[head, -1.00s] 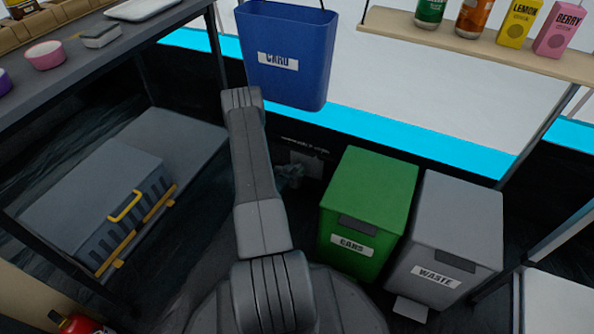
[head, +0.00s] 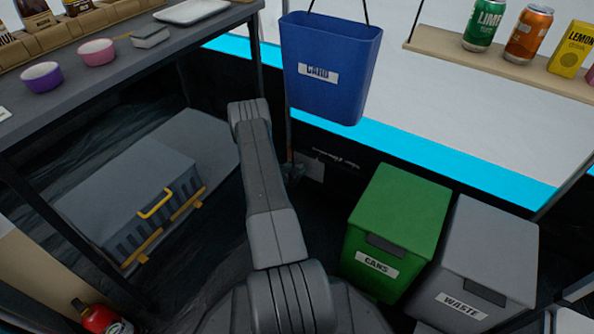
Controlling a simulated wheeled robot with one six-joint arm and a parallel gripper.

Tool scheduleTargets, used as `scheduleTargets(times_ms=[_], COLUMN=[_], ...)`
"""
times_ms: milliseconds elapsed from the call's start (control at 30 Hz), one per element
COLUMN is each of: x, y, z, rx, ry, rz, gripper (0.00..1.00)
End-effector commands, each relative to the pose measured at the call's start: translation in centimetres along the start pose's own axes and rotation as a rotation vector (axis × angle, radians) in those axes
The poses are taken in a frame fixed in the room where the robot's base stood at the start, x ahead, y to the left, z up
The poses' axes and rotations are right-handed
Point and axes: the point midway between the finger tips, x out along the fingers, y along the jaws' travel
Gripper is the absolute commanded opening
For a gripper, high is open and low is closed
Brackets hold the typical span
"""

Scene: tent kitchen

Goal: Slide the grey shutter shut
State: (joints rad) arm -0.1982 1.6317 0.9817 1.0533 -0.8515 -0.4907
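A grey box (head: 125,185) sits on the low shelf at the left in the head view. Its ribbed dark front (head: 165,215) has a yellow handle (head: 155,205) and yellow strips along the lower edge. This ribbed front looks like the shutter, but I cannot tell how far it is open. My arm rises in the middle of the view, to the right of the box and apart from it.
A grey counter (head: 110,60) with bowls stands above the low shelf (head: 205,140). A blue CARD bin (head: 330,95) hangs ahead. A green CANS bin (head: 400,215) and a grey WASTE bin (head: 485,250) stand at the right. A red extinguisher (head: 95,318) is at lower left.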

Motion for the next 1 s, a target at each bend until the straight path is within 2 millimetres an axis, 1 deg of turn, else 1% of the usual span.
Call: scheduleTargets(times_ms=[233, 367, 467, 700, 800, 900, 1000], x=[-0.1, -0.9, -2.4, -8.0, -10.1, -11.8, -13.0], y=[0.2, 0.2, 0.1, 0.0, 0.0, 0.0, 0.0], z=[0.1, 0.0, -0.2, -0.3, -0.2, -0.2, -0.1], rx=[-0.001, -0.003, -0.003, -0.005, -0.004, -0.004, -0.002], ry=[-0.001, -0.003, -0.003, -0.002, -0.002, -0.002, -0.001], rz=[0.003, 0.003, 0.002, -0.001, 0.0, -0.001, 0.001], gripper=[0.55, 0.55, 0.55, 0.55, 0.55, 0.55, 0.55])
